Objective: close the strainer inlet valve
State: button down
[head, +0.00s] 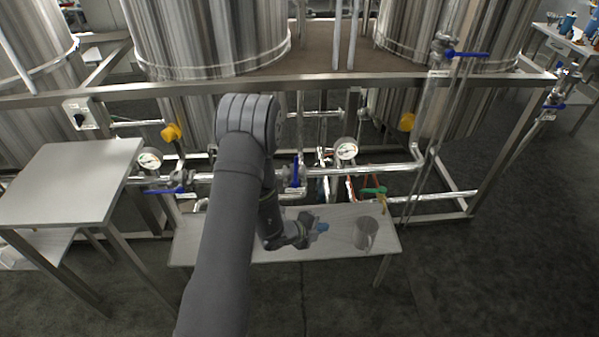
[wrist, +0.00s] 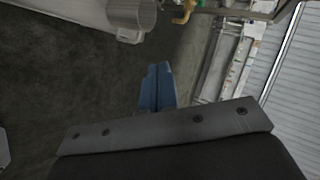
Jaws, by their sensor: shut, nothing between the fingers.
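Several valves with lever handles show in the head view, and their tags are too small to read, so I cannot tell which is the strainer inlet valve. One blue lever (head: 296,171) stands upright, across the horizontal pipe at the middle. Another blue lever (head: 165,190) lies along the pipe at the left. A third blue lever (head: 467,54) is level at the upper right. A green handle (head: 373,190) sits above the bench. My gripper (head: 322,228) is shut and empty over the bench, apart from all the valves. Its blue fingers also show together in the wrist view (wrist: 157,88).
A bench (head: 280,254) below the pipes carries a handled jug (head: 364,235), right of my gripper; the jug also shows in the wrist view (wrist: 130,16). Pressure gauges (head: 346,149) and a steel frame rail (head: 330,88) surround the pipes. A grey table (head: 75,180) stands left.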

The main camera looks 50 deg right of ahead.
aim_at(297, 168)
jog(key=w+d+r+n+t+h, duration=0.25)
jog(key=w+r+t+h, duration=0.45)
jog(key=w, duration=0.4)
jog(key=w+d+y, duration=0.1)
jog(key=w+d, duration=0.2)
jog(key=d, duration=0.6)
jog(key=shift+n+t, duration=0.25)
jog(key=shift+t, duration=0.05)
jog(key=w+a, duration=0.1)
jog(key=w+a+r, duration=0.1)
jog(key=shift+w+a, duration=0.35)
jog(key=shift+w, duration=0.05)
jog(key=shift+w+a, duration=0.1)
jog(key=shift+w+a, duration=0.4)
jog(key=shift+w, duration=0.2)
